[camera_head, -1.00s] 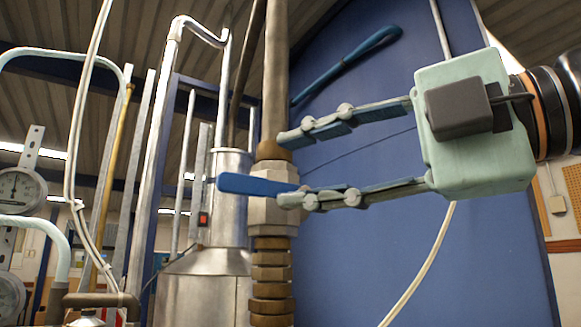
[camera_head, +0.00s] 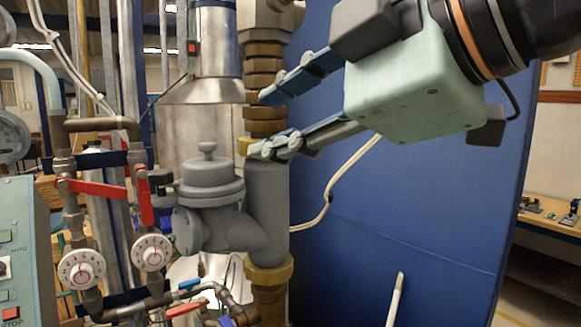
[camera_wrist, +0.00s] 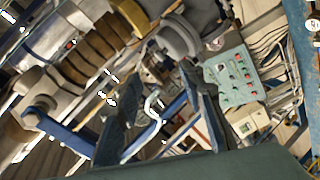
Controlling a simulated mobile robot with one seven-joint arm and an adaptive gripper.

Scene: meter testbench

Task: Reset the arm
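My gripper (camera_head: 264,122) is open in the head view, its two fingers apart one above the other and nothing between them. The fingertips overlap the vertical pipe's stacked brown fittings (camera_head: 265,68) and the top of the grey pipe body (camera_head: 267,195); I cannot tell whether they touch. My arm comes in from the upper right. In the wrist view the two dark fingers (camera_wrist: 160,105) are spread. The blue lever (camera_wrist: 62,134) lies outside them at the left, by a pale hex fitting.
A grey valve (camera_head: 210,205) juts left from the pipe. Red-handled taps (camera_head: 95,188), dial knobs (camera_head: 82,268) and a green control panel (camera_head: 18,250) stand at the left.

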